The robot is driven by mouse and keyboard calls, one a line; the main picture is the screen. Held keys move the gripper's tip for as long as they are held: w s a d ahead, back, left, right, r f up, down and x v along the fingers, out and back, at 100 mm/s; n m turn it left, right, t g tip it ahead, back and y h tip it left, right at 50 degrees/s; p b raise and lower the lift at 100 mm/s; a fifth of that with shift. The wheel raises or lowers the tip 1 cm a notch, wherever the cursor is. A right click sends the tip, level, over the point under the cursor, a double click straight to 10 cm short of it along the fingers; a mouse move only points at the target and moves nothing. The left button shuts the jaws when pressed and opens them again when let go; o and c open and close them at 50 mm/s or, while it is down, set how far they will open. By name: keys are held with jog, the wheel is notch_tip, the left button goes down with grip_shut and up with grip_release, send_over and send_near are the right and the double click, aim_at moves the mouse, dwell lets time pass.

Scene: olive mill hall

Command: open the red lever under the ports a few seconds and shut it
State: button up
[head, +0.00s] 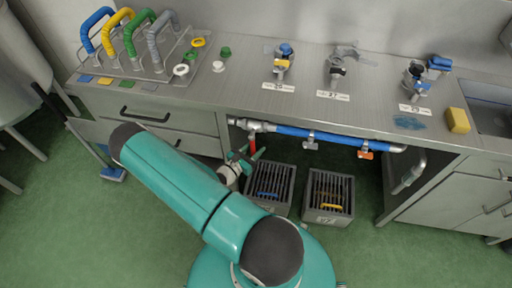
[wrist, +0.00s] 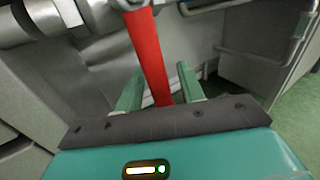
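The red lever (head: 252,143) hangs from the pipe fitting under the counter, below the left port, partly hidden by my gripper in the head view. In the wrist view the red lever (wrist: 149,60) runs down between my two green fingers. My gripper (head: 250,154) is open around it; the wrist view shows my gripper (wrist: 160,70) with gaps beside the lever. The ports are the left port (head: 282,63), middle port (head: 337,69) and right port (head: 416,78) on the counter, each with a label in front.
A blue pipe (head: 335,136) runs right from the fitting, with an orange tag (head: 366,155) below. Two grated floor boxes stand under it, a left box (head: 284,203) and right box (head: 347,213). A drawer cabinet (head: 150,120) bounds the left. The green floor is open in front.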

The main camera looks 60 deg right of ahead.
jog(key=shift+d, duration=0.45)
grip_shut()
